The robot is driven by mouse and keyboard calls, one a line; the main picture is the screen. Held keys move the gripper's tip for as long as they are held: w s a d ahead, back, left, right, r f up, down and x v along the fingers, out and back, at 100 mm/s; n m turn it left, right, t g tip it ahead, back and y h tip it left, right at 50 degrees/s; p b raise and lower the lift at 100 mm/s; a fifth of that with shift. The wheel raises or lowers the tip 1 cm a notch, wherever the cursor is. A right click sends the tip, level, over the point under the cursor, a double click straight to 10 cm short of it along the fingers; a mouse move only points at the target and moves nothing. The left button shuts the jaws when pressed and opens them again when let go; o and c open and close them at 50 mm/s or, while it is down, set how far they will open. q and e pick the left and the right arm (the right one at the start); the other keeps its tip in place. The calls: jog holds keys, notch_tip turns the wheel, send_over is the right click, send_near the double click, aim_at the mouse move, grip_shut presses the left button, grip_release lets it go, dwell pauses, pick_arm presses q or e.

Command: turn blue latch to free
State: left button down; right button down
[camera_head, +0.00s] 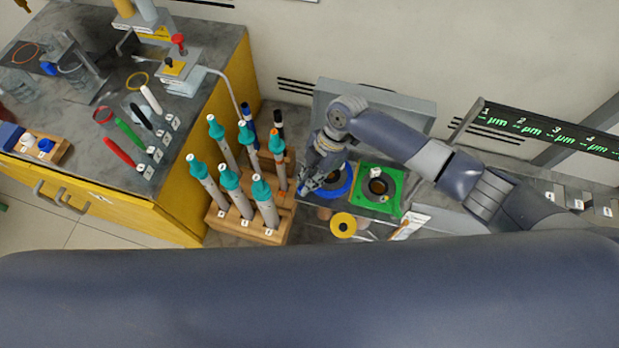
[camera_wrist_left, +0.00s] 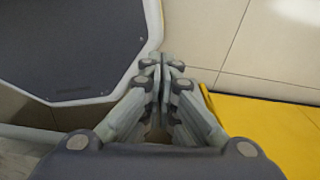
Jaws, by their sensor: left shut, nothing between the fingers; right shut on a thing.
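The blue latch (camera_head: 348,181) shows in the head view as a blue ring around a dark round opening, left of a green square plate (camera_head: 394,179). My right gripper (camera_head: 306,189) reaches down at the ring's left side, its fingers shut at the blue part there. The gripper and wrist cover the left part of the ring, so the exact grip is hard to see. My left gripper (camera_wrist_left: 163,62) is shut and empty in the left wrist view, above the floor and away from the latch.
A wooden rack (camera_head: 245,230) with several teal-capped rods stands close left of my right gripper. A yellow disc (camera_head: 343,225) lies in front of the latch. A yellow workbench (camera_head: 205,185) with tools is at the left. A lit scale display (camera_head: 550,130) hangs at the right.

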jog(key=shift+s+d+r+m+p, duration=0.1)
jog(key=shift+m+p, duration=0.2)
jog(key=shift+p, duration=0.05)
jog(key=shift+s+m+t+p, duration=0.1)
jog(key=shift+m+t+p, duration=0.2)
jog(key=shift+m+p, duration=0.35)
jog(key=m+t+p, duration=0.1)
jog(key=m+p, duration=0.1)
jog(key=s+m+t+p, duration=0.1)
jog(key=m+p, duration=0.1)
jog(key=m, duration=0.1)
jog(key=shift+r+y+p, duration=0.1)
jog(key=shift+y+p, duration=0.2)
jog(key=shift+p, duration=0.05)
pick_arm(q)
notch_tip(320, 180, up, 10)
jog(key=p, duration=0.2)
jog(key=shift+w+f+p, duration=0.25)
jog(key=shift+w+p, duration=0.05)
pick_arm(e)
jog(key=shift+s+m+t, duration=0.1)
jog(key=shift+m+t, duration=0.5)
jog(key=shift+m, duration=0.85)
jog(key=shift+f, duration=0.2)
jog(key=c, duration=1.7)
grip_release()
